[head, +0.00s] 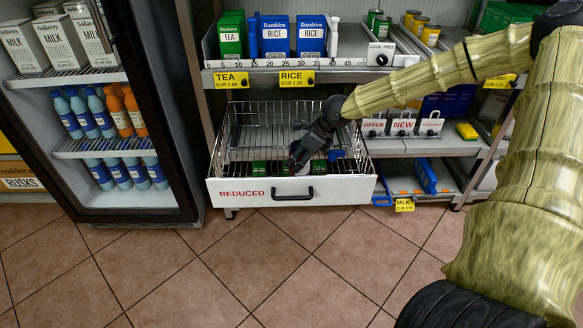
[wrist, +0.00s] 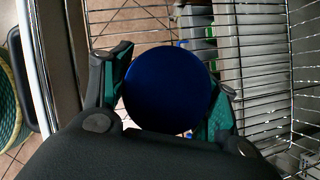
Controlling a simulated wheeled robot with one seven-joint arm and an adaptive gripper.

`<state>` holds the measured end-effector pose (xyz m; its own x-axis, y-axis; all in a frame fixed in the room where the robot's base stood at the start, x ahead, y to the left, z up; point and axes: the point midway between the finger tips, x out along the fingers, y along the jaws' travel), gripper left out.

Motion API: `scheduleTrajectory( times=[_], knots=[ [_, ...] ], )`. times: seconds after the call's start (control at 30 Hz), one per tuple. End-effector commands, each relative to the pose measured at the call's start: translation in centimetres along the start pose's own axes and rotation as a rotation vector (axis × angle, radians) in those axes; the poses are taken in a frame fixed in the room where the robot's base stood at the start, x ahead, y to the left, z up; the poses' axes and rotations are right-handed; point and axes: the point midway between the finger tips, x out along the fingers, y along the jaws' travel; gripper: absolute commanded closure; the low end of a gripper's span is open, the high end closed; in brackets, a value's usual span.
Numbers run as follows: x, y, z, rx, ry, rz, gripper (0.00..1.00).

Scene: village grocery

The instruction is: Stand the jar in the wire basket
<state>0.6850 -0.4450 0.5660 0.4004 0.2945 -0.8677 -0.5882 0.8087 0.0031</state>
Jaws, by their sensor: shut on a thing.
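The wire basket (head: 240,122) is a pulled-out wire drawer with a white front panel marked REDUCED. Its wires also show in the wrist view (wrist: 262,83). My gripper (head: 297,163) reaches over and into the basket, tilted, near its middle. In the wrist view my gripper's fingers are closed on either side of the jar (wrist: 167,88), which shows as a round dark blue top. The rest of the jar is hidden below its top.
Small green items (head: 260,168) lie in the basket. Above it is a shelf with tea and rice boxes (head: 275,37). The tiled floor (head: 230,265) in front is clear.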

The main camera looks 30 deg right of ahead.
Motion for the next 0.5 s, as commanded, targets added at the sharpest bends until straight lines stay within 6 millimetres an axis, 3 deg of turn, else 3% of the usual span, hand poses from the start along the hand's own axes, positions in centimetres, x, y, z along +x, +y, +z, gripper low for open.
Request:
scheduleTrajectory(
  times=[0.3,0.5],
  knots=[
    [1.3,0.4,1.9,-0.001,-0.001,-0.001,0.83],
    [2.5,0.5,1.4,-0.001,-0.001,0.0,0.83]
  ],
)
